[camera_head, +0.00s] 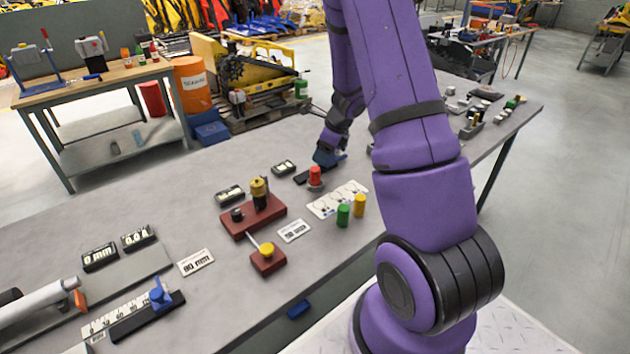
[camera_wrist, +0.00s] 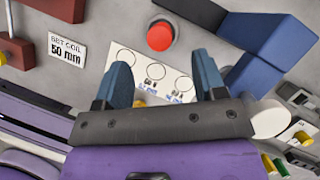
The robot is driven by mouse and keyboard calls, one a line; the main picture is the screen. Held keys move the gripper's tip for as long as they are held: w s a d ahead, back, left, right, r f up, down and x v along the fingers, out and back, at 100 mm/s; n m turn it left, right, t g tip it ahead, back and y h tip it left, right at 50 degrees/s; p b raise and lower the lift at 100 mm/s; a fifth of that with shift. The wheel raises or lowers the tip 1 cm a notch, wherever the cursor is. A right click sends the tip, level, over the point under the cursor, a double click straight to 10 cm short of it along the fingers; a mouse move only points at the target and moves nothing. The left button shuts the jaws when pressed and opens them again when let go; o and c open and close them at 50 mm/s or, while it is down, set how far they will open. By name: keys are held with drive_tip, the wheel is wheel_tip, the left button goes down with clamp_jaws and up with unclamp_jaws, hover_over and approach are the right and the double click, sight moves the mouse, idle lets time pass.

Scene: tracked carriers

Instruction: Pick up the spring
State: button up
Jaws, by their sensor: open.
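I cannot pick out a bare spring for certain. A short red-topped piece (camera_head: 315,175) with a greyish lower part stands on the bench by a white card with circles (camera_head: 326,207); whether it is or carries the spring is unclear. My gripper (camera_head: 328,157) is low over the bench, behind the red piece. In the wrist view, my gripper (camera_wrist: 163,78) is open, its blue fingers apart over the card (camera_wrist: 165,82), with the red top (camera_wrist: 160,36) beyond the fingertips. Nothing is held.
A dark red base (camera_head: 238,229) with a yellow-topped post, a small red block (camera_head: 268,263) with a yellow knob and a "50 mm" label (camera_head: 294,230) lie to the left. A ruler fixture (camera_head: 125,315) is at front left. Small parts crowd the bench's right end.

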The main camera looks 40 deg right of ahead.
sight(315, 169)
drive_tip(key=x, duration=0.4)
drive_tip(key=shift+f, duration=0.15)
drive_tip(key=shift+s+x, duration=0.1)
drive_tip(key=shift+x, duration=1.25)
drive_tip(key=shift+s+x, duration=0.15)
drive_tip(key=shift+x, duration=1.2)
drive_tip(key=shift+f, duration=0.1)
drive_tip(key=c, duration=1.1)
